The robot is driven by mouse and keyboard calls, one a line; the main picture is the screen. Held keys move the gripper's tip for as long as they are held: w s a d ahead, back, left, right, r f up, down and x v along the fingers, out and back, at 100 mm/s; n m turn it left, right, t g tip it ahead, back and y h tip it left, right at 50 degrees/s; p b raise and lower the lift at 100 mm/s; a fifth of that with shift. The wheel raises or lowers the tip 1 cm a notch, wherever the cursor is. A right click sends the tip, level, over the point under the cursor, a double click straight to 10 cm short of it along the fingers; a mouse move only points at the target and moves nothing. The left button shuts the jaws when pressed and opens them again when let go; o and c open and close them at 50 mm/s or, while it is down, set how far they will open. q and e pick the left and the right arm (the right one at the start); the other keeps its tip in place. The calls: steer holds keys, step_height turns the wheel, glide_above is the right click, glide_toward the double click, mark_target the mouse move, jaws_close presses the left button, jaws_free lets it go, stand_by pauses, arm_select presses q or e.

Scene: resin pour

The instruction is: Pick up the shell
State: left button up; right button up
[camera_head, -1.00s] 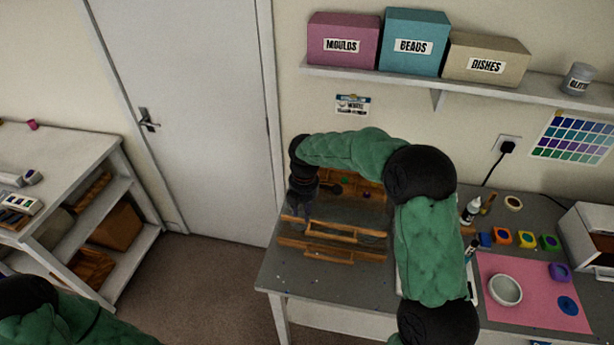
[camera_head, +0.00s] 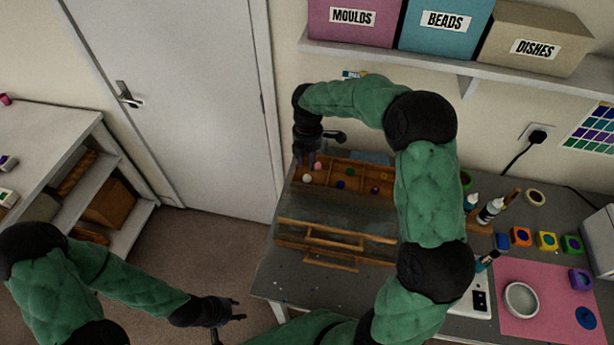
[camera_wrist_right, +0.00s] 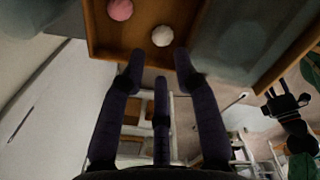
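A wooden compartment tray (camera_head: 350,168) stands at the back of the desk. A small white ribbed-looking piece (camera_head: 306,178) and a pink piece (camera_head: 318,166) lie in its left compartment. In the right wrist view the white piece (camera_wrist_right: 163,36) and the pink piece (camera_wrist_right: 120,10) lie inside the wooden wall. Either could be the shell; I cannot tell for certain. My right gripper (camera_wrist_right: 158,64) is open and empty, its fingertips near the tray's edge just short of the white piece. My left gripper (camera_head: 238,309) looks open and empty, away from the desk at lower left.
A wooden rack (camera_head: 335,240) stands in front of the tray. A pink mat (camera_head: 535,325) with a white bowl (camera_head: 520,300), bottles (camera_head: 490,211) and several colour pots (camera_head: 521,237) are on the right. A shelf with boxes (camera_head: 443,25) hangs above.

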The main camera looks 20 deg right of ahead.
mark_target(307, 177)
steer(key=shift+s+a+f, duration=0.1)
steer(key=shift+f, duration=1.65)
steer(key=shift+a+f, duration=0.1)
steer(key=shift+f, duration=1.65)
steer(key=c, duration=0.4)
